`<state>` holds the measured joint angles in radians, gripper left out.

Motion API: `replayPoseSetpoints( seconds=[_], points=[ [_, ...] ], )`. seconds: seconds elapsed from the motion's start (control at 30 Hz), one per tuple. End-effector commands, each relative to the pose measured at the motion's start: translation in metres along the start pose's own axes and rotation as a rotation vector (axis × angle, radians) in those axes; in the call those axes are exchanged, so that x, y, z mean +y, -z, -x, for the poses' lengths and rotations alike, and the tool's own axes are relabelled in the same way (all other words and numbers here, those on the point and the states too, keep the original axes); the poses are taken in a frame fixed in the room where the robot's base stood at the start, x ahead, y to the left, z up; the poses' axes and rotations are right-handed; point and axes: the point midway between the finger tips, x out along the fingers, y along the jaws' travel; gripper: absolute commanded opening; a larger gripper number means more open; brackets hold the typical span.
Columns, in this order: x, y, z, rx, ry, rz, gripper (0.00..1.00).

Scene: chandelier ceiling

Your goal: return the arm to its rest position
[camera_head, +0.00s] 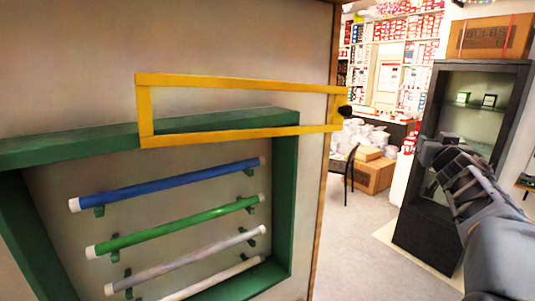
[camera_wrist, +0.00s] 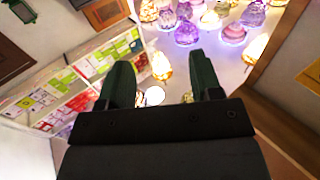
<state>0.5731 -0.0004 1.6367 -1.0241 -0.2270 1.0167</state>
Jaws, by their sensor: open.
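My gripper (camera_head: 436,152) is at the right of the head view, raised in front of a dark cabinet (camera_head: 462,110). In the wrist view its two dark fingers (camera_wrist: 160,78) stand apart with nothing between them. The wrist camera looks up towards a ceiling full of glowing coloured lamps (camera_wrist: 187,33). My forearm runs down to the lower right corner of the head view.
A wall panel at left bears a green frame (camera_head: 285,200), a yellow frame (camera_head: 230,81) and several tubes, including a blue tube (camera_head: 165,184) and a green tube (camera_head: 175,226). Cardboard boxes (camera_head: 373,176) stand at the back. Grey floor (camera_head: 350,245) is clear between panel and cabinet.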

Motion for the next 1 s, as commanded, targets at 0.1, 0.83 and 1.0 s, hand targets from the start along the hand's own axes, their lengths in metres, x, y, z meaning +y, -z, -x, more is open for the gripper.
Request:
replayPoseSetpoints(
  seconds=[0.1,0.83,1.0],
  points=[
    [-0.002,-0.071,0.041,-0.273,-0.170,0.075,0.59],
    [-0.157,-0.275,0.335,-1.204,0.317,0.179,0.59],
    [-0.163,-0.271,0.337,-1.186,0.345,0.193,0.59]
  ],
)
